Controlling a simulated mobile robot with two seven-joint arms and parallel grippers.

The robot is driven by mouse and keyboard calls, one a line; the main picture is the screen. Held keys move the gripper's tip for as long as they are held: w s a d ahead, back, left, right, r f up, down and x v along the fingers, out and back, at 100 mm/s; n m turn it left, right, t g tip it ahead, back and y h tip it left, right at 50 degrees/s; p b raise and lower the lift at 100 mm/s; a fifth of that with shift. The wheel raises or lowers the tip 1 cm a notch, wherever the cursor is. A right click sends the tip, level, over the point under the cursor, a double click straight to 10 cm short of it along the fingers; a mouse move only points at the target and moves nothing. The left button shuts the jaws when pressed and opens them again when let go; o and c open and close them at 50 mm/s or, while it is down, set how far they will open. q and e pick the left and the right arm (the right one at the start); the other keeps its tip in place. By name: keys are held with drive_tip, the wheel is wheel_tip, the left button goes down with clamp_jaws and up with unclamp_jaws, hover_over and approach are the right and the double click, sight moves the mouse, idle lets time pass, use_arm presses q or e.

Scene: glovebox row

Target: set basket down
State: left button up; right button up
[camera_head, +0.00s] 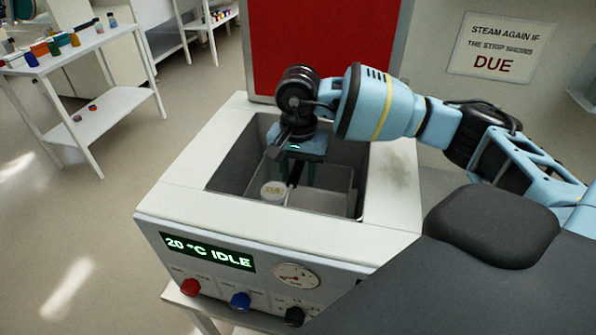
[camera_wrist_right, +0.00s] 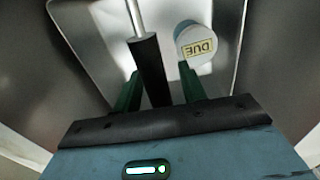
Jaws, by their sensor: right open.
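The metal basket (camera_head: 325,188) sits down in the open well of the white steam machine (camera_head: 170,200); it also shows in the right wrist view (camera_wrist_right: 100,32). A small white jar (camera_head: 273,191) stands in it, with a label reading DUE in the right wrist view (camera_wrist_right: 196,45). The basket's black-gripped handle (camera_wrist_right: 146,58) rises between the green fingers of my right gripper (camera_head: 301,174). These fingers (camera_wrist_right: 159,84) are open, one on each side of the handle. My arm hides part of the basket. My left gripper is not in view.
The well's walls stand close around the basket. A red panel (camera_head: 320,45) is behind the machine, and a wall sign (camera_head: 500,47) hangs at right. The front display (camera_head: 209,251) reads 20 °C IDLE. A white shelf table (camera_head: 75,48) with bottles stands far left.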

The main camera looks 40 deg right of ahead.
wheel_tip(320, 180, up, 12)
drive_tip(key=shift+r, duration=0.15)
idle(0.4)
